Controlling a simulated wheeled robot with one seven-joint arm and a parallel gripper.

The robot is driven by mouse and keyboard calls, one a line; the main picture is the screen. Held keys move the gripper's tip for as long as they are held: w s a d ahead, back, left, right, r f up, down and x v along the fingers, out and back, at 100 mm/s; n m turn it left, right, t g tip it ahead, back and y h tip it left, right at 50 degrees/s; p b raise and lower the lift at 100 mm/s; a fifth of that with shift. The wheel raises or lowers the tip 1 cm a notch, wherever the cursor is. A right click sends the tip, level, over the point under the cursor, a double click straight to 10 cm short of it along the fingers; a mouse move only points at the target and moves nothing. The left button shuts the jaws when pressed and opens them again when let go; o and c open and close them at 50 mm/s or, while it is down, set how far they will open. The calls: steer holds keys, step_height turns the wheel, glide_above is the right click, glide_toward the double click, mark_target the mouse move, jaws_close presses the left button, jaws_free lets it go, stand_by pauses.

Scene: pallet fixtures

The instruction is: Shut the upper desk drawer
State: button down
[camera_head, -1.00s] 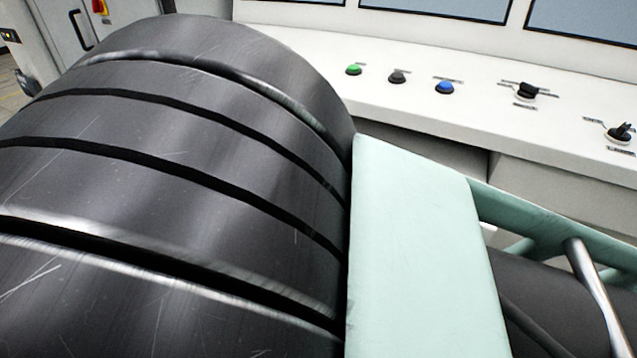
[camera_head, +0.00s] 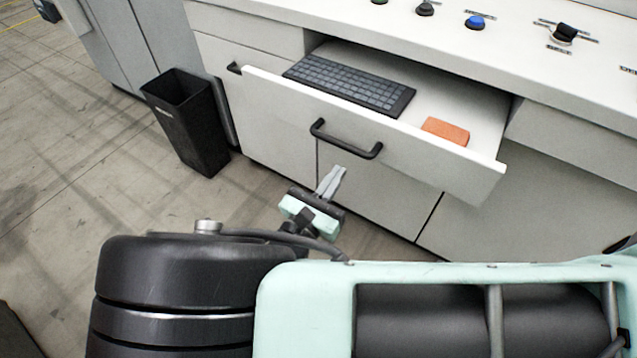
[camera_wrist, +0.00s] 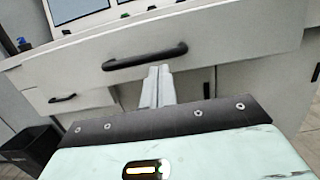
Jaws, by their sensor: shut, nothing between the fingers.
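The upper desk drawer (camera_head: 400,150) is pulled out of the white desk, with its inside showing. A dark keyboard (camera_head: 350,84) and an orange block (camera_head: 446,131) lie in it. Its black bar handle (camera_head: 345,140) is on the front panel; in the wrist view the drawer front (camera_wrist: 230,45) and the handle (camera_wrist: 145,56) are straight ahead. My gripper (camera_head: 331,180) is shut and empty, its fingertips just below the handle in the head view. In the wrist view the fingertips (camera_wrist: 159,72) show close under the handle; I cannot tell whether they touch the drawer.
A black bin (camera_head: 188,125) stands on the floor left of the desk. Closed cabinet fronts (camera_head: 275,125) lie below and beside the drawer. Buttons and knobs (camera_head: 474,22) sit on the desk top. The floor (camera_head: 70,180) at the left is clear.

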mark_target(396, 100)
steer(key=p+x, duration=0.1)
steer(key=x, duration=0.3)
stand_by(0.3)
steer(key=f+x, duration=0.1)
steer(key=x, duration=0.7)
steer(key=f+x, duration=0.2)
steer(key=x, duration=0.7)
steer(key=d+f+x, duration=0.1)
steer(key=f+x, duration=0.1)
steer(key=x, duration=0.6)
steer(key=shift+w+d, duration=0.2)
steer(key=shift+w, duration=0.3)
steer(key=shift+w+d+r, duration=0.15)
